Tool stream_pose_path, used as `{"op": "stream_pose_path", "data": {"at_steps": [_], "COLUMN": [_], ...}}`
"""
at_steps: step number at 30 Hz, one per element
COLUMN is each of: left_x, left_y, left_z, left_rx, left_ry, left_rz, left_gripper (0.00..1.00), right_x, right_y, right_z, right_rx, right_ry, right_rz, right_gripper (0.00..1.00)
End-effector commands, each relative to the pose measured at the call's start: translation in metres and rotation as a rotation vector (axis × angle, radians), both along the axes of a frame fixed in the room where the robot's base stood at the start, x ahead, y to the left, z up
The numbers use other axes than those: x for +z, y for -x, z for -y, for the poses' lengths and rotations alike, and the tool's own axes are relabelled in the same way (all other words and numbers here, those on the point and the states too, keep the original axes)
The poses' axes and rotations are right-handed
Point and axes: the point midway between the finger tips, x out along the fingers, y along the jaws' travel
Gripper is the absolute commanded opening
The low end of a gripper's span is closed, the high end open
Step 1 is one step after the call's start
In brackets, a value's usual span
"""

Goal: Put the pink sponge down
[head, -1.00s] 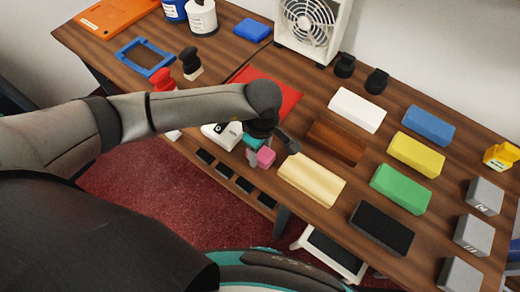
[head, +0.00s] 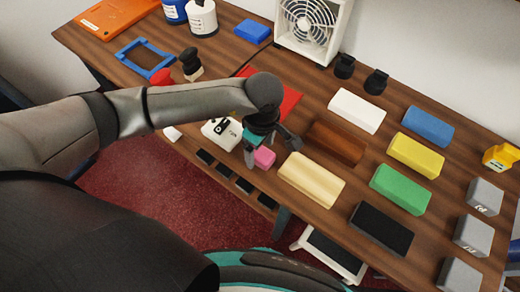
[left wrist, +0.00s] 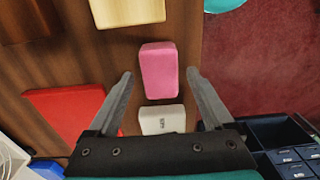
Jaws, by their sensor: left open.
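The pink sponge (head: 264,157) lies near the front edge of the wooden counter, left of the cream block. In the left wrist view the pink sponge (left wrist: 159,70) lies flat on the wood, ahead of and between the open fingers, with a gap on both sides. My left gripper (head: 270,155) is open and empty above it; its fingers also show in the left wrist view (left wrist: 158,75). My right gripper is not in view.
A cream block (head: 312,180) lies just right of the sponge. Several coloured blocks fill the right side. The counter's front edge is close.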

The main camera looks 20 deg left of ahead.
Motion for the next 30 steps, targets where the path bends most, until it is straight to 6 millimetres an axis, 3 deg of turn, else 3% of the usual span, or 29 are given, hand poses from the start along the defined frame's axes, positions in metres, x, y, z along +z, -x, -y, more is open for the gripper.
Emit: {"op": "stream_pose_path", "data": {"at_steps": [6, 13, 19, 30], "left_x": [0.052, 0.091, 0.103, 0.104], "left_y": [-0.001, 0.0, 0.001, 0.001], "left_z": [0.002, 0.003, 0.003, 0.003], "left_rx": [-0.001, 0.001, 0.001, 0.001], "left_ry": [0.002, 0.001, 0.0, 0.0], "left_rz": [0.006, 0.002, 0.0, -0.001], "left_gripper": [0.85, 0.85, 0.85, 0.85], "right_x": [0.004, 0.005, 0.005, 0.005], "right_y": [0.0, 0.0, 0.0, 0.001], "right_z": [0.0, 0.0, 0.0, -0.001], "right_rx": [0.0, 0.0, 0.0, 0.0], "right_ry": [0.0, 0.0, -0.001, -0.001], "right_rz": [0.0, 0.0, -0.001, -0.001], "right_gripper": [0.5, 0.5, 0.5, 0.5]}}
